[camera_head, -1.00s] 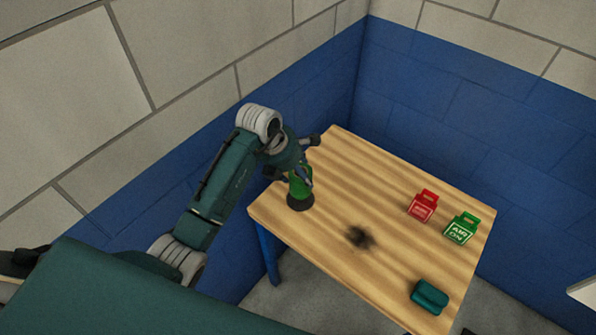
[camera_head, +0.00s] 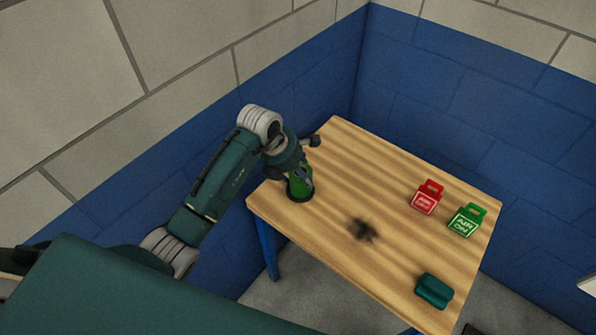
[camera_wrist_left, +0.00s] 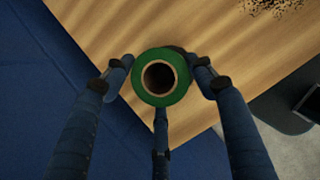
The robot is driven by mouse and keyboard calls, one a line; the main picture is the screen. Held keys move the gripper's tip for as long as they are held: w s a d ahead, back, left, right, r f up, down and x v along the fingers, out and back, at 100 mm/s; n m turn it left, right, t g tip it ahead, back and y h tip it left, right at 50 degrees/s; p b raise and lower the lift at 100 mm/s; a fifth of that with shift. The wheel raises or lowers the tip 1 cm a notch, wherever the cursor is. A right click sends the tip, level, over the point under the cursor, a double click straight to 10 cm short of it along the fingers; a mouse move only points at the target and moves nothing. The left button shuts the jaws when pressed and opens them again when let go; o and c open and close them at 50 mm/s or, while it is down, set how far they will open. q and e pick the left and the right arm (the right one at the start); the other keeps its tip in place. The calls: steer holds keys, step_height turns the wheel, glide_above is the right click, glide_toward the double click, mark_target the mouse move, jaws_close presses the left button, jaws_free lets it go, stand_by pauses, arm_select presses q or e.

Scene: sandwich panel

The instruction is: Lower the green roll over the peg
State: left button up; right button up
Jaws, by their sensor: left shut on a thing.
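The green roll (camera_head: 300,187) is at the table's left corner, low over a dark round base (camera_head: 302,201). My left gripper (camera_head: 299,176) comes down on it from above and is shut on it. In the left wrist view the roll (camera_wrist_left: 142,92) is seen end-on with a brown core and a dark hole. The left gripper's three fingers (camera_wrist_left: 160,82) stand around it. The peg itself is hidden by the roll and fingers, and I cannot tell whether it is inside the core. My right gripper is not in view.
The wooden table (camera_head: 400,225) holds a red box (camera_head: 427,197), a green box (camera_head: 467,220) and a teal block (camera_head: 434,290) on the right. A dark speckled patch (camera_head: 362,230) lies mid-table. Blue walls stand close behind the table.

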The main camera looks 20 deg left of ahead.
arm_select(q)
steer(key=o, duration=1.3)
steer(key=shift+o, duration=0.2)
steer(key=v, duration=1.2)
steer(key=shift+a, duration=0.1)
